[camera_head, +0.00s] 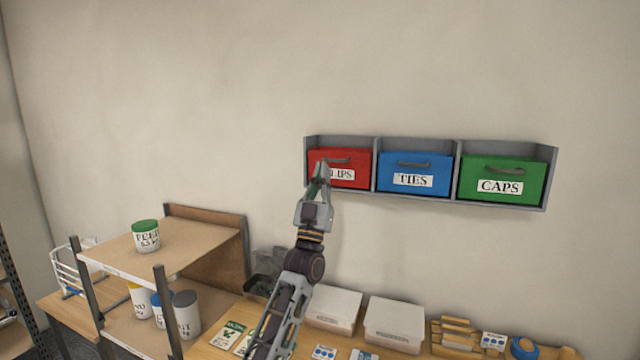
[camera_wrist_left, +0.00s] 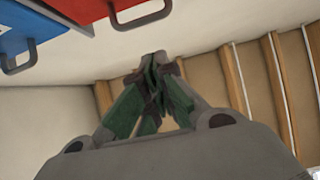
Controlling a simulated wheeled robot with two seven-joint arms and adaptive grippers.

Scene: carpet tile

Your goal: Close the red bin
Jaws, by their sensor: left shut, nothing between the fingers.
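The red bin (camera_head: 357,168) sits in the left compartment of a grey wall rack (camera_head: 375,171). Its label reads "LIPS", with the first part hidden behind my gripper. How far its front sticks out is hard to tell. My left gripper (camera_head: 324,168) is shut and empty, its tips in front of the left part of the red bin. In the left wrist view the shut fingertips (camera_wrist_left: 155,62) show against the wall, with the red bin (camera_wrist_left: 92,10) and its handle (camera_wrist_left: 142,18) at the top edge. Contact with the bin cannot be made out. My right gripper is out of view.
A blue bin (camera_head: 430,176) marked TIES and a green bin (camera_head: 535,179) marked CAPS fill the other compartments. Below are a workbench with white boxes (camera_head: 394,322) and a wooden shelf (camera_head: 185,249) with a green-lidded jar (camera_head: 146,238). The wall around the rack is clear.

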